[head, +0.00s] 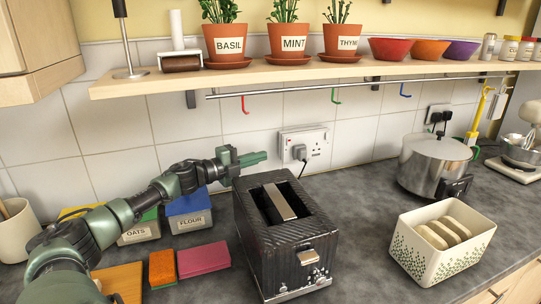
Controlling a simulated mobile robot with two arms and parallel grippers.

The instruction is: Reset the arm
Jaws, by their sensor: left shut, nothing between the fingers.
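My left arm comes in from the lower left and reaches over the counter. My left gripper (252,158) is shut and empty, above and behind the black toaster (277,235), left of the wall socket. It touches nothing that I can see. My right gripper is not in view.
The toaster stands mid-counter, its plug in the wall socket (303,146). Flour (190,221) and oats boxes stand by my arm. A patterned bin (478,243) holds bread slices, and a steel pot (432,165) stands behind it. A wooden shelf (330,73) with pots runs above.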

